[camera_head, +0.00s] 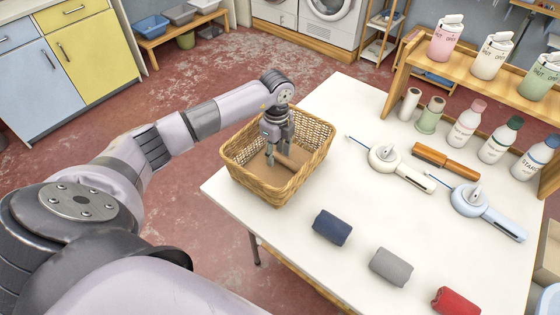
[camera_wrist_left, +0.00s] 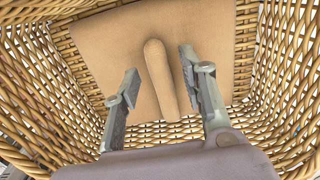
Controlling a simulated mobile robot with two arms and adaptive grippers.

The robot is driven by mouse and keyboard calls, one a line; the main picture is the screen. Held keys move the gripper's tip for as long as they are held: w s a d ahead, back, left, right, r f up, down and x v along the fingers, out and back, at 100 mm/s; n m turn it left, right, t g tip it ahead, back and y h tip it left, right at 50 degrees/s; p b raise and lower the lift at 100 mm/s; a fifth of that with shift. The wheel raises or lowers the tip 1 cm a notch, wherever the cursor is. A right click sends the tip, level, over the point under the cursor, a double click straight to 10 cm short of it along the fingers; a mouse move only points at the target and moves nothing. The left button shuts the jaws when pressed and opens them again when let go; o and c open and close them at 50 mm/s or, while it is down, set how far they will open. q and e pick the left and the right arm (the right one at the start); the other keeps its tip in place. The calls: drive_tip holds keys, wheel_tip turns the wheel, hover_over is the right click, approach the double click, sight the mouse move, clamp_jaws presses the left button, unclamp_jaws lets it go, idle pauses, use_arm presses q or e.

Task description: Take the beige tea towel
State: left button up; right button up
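The beige tea towel (camera_wrist_left: 112,38) lies in the wicker basket (camera_head: 240,174), spread flat with a raised, rounded ridge down its middle. In the head view it shows partly (camera_head: 287,163), behind my gripper and the basket wall. My left gripper (camera_head: 277,155) reaches down into the basket from above. In the left wrist view its two fingers (camera_wrist_left: 160,72) are apart, one on each side of the ridge, with gaps between fingers and cloth. Whether the fingertips touch the flat part of the towel I cannot tell. My right gripper is not in view.
The basket stands at the left edge of the white table (camera_head: 345,105). Rolled cloths lie in front: navy (camera_head: 332,227), grey (camera_head: 391,267) and red (camera_head: 455,301).

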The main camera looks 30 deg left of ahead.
use_arm(q)
clamp_jaws()
drive_tip(key=shift+r, duration=0.15)
idle(0.4)
